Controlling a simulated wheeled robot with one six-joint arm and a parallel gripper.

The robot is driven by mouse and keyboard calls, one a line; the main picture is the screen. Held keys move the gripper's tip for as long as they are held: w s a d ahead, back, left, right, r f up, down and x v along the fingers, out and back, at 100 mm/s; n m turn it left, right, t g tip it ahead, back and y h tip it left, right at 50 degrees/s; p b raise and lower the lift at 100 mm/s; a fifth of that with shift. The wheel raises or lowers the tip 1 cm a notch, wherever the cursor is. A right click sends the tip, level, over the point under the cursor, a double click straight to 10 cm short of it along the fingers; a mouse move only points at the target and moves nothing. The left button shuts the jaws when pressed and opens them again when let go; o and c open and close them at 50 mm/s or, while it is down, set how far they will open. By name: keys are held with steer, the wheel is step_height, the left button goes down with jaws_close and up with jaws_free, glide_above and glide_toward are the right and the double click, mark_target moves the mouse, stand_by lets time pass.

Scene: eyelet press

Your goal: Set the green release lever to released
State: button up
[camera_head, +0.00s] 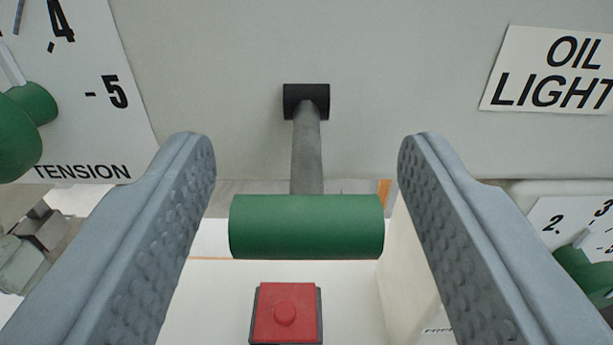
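The green release lever (306,227) is in the middle of the view. It has a thick green crossbar grip on a grey rod (306,160), which comes from a black pivot block (306,101) on the pale machine face. The rod hangs down from the pivot toward me. My gripper (306,165) is open, with one grey dimpled finger on each side of the lever. Gaps show between both fingers and the ends of the green grip, and nothing is held. No label for the lever's positions is visible.
A red button (286,313) sits below the lever. A green knob (22,128) with a TENSION scale (85,120) is at the upper left. An OIL LIGHT label (553,72) is at the upper right. Another green knob (588,270) and dial are at the right edge.

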steer(key=c, duration=0.6)
steer(key=shift+w+f+t, duration=0.1)
steer(key=shift+f+t, duration=0.2)
steer(key=shift+t, duration=0.3)
steer(key=o, duration=0.9)
steer(key=s+f, duration=0.2)
steer(key=s, duration=1.5)
steer(key=shift+s, duration=0.15)
